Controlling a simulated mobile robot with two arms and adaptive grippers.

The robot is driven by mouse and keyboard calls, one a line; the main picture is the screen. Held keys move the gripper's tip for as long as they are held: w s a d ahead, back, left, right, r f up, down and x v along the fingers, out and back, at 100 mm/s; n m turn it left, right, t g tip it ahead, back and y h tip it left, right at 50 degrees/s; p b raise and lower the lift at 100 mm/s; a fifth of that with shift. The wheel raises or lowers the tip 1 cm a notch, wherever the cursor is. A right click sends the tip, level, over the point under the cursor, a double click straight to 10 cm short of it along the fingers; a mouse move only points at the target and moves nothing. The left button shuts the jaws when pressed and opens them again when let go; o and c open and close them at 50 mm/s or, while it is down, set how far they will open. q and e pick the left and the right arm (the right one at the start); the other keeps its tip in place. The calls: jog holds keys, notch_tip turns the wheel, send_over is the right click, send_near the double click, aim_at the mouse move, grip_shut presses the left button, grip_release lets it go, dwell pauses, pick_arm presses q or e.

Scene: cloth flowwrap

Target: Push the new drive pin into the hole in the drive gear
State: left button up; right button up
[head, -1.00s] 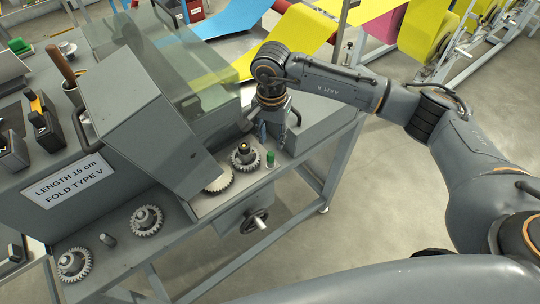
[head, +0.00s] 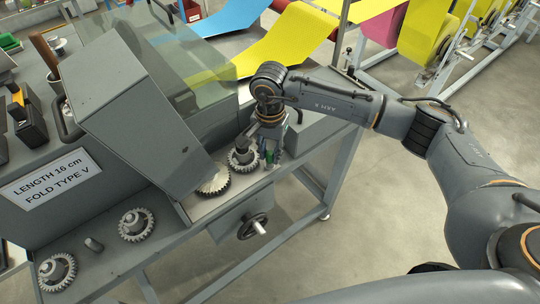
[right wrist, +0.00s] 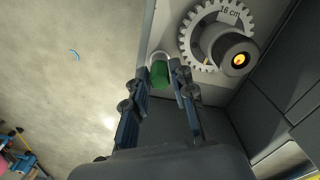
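The drive gear (right wrist: 215,38), a toothed wheel marked 16 cm, sits on the machine's side ledge; it also shows in the head view (head: 243,160). Its grey hub (right wrist: 232,52) has a dark round end with an amber spot in the middle. A green-topped pin (right wrist: 160,74) stands beside the gear, with a pale ring around its far end. My right gripper (right wrist: 160,72) is open, its fingers on either side of the green top with small gaps showing. In the head view the right gripper (head: 270,150) points down beside the gear and partly hides the pin. My left gripper is out of view.
Another gear (head: 214,184) lies left of the drive gear, under the grey raised cover (head: 140,100). A handwheel (head: 252,226) juts out below the ledge.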

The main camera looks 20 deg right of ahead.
grip_shut()
jog(key=shift+r+p, duration=1)
jog(key=shift+r, duration=1.5)
